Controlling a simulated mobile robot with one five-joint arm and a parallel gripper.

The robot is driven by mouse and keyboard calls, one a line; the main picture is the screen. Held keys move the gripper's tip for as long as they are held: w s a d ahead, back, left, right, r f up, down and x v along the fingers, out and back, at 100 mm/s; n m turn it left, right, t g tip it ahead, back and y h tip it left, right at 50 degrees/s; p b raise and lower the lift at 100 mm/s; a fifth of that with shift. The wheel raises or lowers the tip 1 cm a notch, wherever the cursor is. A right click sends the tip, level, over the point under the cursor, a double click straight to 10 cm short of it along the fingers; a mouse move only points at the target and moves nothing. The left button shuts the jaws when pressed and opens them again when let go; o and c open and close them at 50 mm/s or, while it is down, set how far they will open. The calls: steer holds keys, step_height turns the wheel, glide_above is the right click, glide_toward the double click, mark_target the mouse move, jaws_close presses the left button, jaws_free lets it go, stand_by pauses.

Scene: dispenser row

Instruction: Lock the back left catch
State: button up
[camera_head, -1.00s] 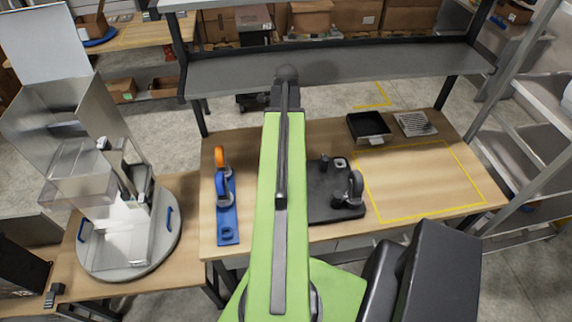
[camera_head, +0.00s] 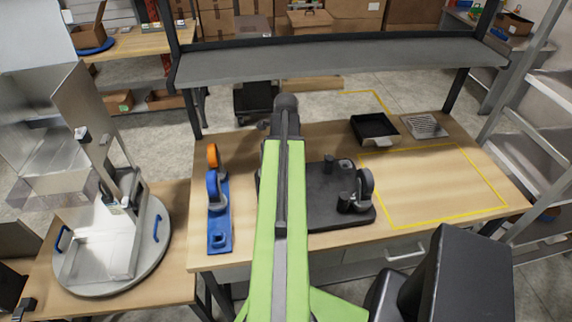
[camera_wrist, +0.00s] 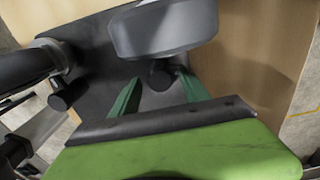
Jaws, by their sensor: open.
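A black plate (camera_head: 340,204) lies on the wooden table, right of my arm. It carries a grey rounded, wheel-like part (camera_head: 366,185) and dark knobs; I cannot tell which part is the back left catch. My arm hides the plate's left edge in the head view. In the wrist view, my gripper (camera_wrist: 158,77) is open, its green fingers apart over the plate (camera_wrist: 98,48). A dark knob (camera_wrist: 160,74) shows between the fingertips, below a large grey rounded part (camera_wrist: 163,27). I cannot tell whether the fingers touch either. My gripper's fingers do not show in the head view.
Left of my arm, a blue fixture (camera_head: 219,230) holds orange and blue rings. A black tray (camera_head: 374,130) and a grey grate (camera_head: 424,125) sit at the back right. The yellow-outlined table area (camera_head: 440,185) is clear.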

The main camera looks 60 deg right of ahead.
steer(key=shift+c, duration=0.4)
jaws_close()
steer(key=shift+n, duration=0.4)
steer(key=n, duration=0.8)
steer(key=shift+n, duration=0.3)
steer(key=n, duration=0.4)
steer(key=shift+n, duration=2.2)
